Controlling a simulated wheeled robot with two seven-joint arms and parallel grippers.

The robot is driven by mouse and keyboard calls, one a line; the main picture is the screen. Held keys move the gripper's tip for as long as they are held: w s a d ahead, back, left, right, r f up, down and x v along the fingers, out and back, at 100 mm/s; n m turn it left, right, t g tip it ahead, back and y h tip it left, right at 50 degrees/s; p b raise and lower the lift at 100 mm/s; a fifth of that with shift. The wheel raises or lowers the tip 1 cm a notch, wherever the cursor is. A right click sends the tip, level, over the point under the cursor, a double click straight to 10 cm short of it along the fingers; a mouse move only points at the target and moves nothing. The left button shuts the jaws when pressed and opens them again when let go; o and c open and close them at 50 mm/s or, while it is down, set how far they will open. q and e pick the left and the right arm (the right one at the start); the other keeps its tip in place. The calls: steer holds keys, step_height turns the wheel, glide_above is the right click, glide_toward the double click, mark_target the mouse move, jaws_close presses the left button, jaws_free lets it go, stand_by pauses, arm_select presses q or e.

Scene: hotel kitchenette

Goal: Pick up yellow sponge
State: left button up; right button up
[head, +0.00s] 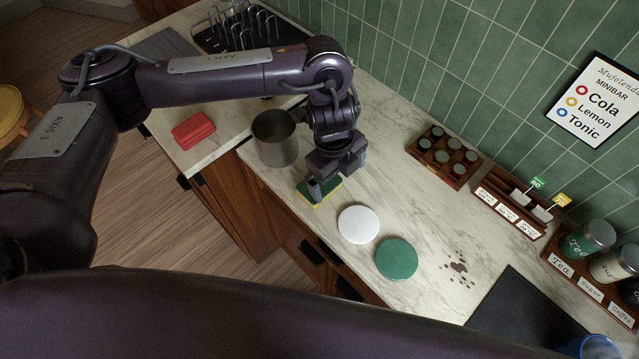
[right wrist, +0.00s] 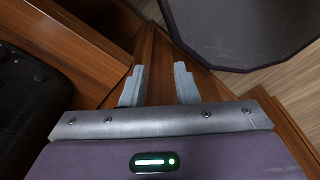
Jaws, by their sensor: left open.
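The yellow sponge (head: 311,198) with a green top lies on the marble counter, in the middle of the head view. My left gripper (head: 319,192) is open and points down right at the sponge. Its fingers cover part of the sponge, and I cannot tell whether they touch it. My right gripper (right wrist: 159,86) shows in the right wrist view with its two fingers apart and nothing between them. It is low down by brown wooden panels, away from the counter top.
A metal pot (head: 275,140) stands left of the sponge, close to my left arm. A white disc (head: 358,224) and a green disc (head: 396,259) lie to the right. A wooden jar rack (head: 444,157) is behind.

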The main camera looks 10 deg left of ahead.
arm_select(q)
steer(key=shift+y, duration=0.6)
steer(key=a, duration=0.2)
steer(key=w+a+r, duration=0.1)
steer(key=a, duration=0.1)
steer(key=shift+a+f+n, duration=0.2)
steer(key=shift+n, duration=0.1)
steer(key=shift+w+f, duration=0.15)
steer(key=shift+f, duration=3.5)
steer(key=c, duration=0.8)
steer(key=shift+r, duration=0.15)
step_height(320, 180, up, 20)
steer(key=shift+p, duration=0.35)
